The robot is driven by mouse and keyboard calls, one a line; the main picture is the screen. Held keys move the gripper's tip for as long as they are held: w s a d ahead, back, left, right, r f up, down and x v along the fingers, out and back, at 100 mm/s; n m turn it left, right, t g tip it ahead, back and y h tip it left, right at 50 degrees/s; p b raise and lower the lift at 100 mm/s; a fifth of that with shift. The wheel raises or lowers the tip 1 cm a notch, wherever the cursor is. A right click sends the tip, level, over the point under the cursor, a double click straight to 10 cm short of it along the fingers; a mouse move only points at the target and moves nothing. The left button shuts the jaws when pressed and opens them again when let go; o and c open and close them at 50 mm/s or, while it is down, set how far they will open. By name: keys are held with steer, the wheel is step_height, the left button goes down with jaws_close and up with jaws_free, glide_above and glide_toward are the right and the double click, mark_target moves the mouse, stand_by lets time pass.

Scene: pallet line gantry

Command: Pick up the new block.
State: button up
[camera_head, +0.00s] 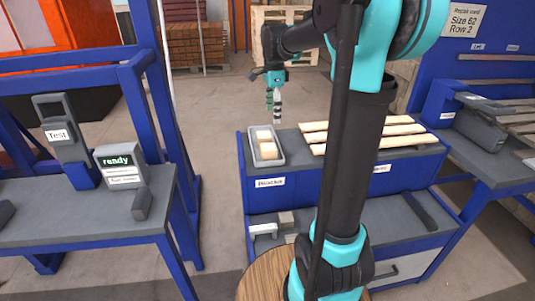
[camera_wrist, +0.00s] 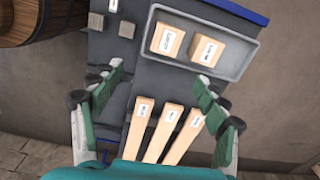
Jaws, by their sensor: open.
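Two pale wooden blocks lie in a grey tray (camera_head: 281,153) on the left of the blue workbench, above a "Blocks" label. In the wrist view the left block (camera_wrist: 167,39) and the right block (camera_wrist: 207,51) each carry a small white label on top, too small to read surely. I cannot tell which is the new one. The tray rim shows in the wrist view (camera_wrist: 236,74). My gripper (camera_head: 273,108) hangs above and behind the tray. In the wrist view its fingers (camera_wrist: 161,76) are spread wide and empty, apart from both blocks.
Several pale boards (camera_head: 372,128) lie right of the tray. Grey blocks (camera_wrist: 126,29) sit on the lower shelf. A "Test" device (camera_head: 63,140) and a "ready" display (camera_head: 120,167) stand on the left table. A "Size 62 Row 2" card (camera_head: 464,19) hangs upper right.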

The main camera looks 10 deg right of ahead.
steer(key=m, duration=0.1)
glide_toward(268, 147)
steer(key=f, duration=0.2)
steer(key=d+f, duration=0.1)
steer(key=f, duration=0.2)
steer(key=shift+w+a+f, duration=0.1)
steer(key=shift+a+f, duration=0.1)
steer(key=shift+f, duration=1.15)
steer(key=shift+w+a+f, duration=0.15)
steer(key=shift+a+f, duration=0.05)
steer(key=shift+f, duration=1.15)
steer(key=c, duration=1.3)
steer(key=shift+r, duration=0.1)
